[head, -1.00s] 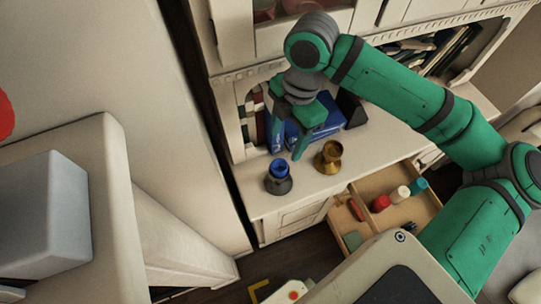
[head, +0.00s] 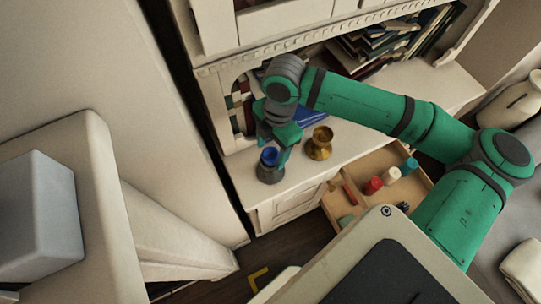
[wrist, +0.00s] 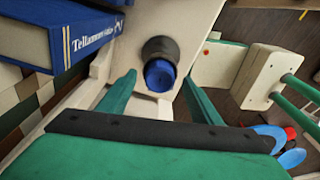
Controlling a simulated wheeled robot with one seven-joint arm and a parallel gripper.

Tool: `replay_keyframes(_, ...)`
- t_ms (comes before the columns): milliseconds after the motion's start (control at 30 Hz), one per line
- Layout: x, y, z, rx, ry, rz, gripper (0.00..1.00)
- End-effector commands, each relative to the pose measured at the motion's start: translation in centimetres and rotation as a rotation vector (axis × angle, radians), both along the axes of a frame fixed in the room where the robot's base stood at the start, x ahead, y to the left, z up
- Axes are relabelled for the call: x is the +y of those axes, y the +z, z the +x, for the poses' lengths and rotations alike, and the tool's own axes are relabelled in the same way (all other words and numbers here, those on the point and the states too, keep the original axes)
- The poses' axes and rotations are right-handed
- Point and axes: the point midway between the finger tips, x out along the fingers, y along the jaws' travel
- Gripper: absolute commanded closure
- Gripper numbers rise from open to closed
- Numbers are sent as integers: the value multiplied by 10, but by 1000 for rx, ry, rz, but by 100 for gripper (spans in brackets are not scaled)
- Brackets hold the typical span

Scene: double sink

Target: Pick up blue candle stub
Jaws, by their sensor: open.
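The blue candle stub (head: 269,156) sits in a dark grey holder (head: 270,175) near the left end of the cabinet top. In the wrist view the stub (wrist: 159,76) shows in the gap between my fingertips, with the dark holder (wrist: 160,47) around and behind it. My gripper (head: 273,149) is open, pointing down at the stub, one finger to each side in the picture. In the wrist view, clear gaps show between the stub and both fingers (wrist: 159,80). I cannot tell exactly how far the tips are from it in depth.
A brass goblet-shaped holder (head: 319,143) stands close to the right. A blue book (head: 312,116) lies behind, with its title showing in the wrist view (wrist: 60,35). An open drawer (head: 345,222) in front holds red (head: 373,186), white (head: 391,175) and teal (head: 410,166) cylinders.

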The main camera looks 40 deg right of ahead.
Motion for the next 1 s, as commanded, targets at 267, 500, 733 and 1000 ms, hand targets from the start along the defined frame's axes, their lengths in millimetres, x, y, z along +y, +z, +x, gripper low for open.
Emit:
replay_keyframes(267,0,0,0,0,0,0,58)
replay_keyframes(500,0,0,0,0,0,0,86)
replay_keyframes(733,0,2,0,0,0,0,86)
replay_keyframes(1000,0,26,1,-2,1,-1,86)
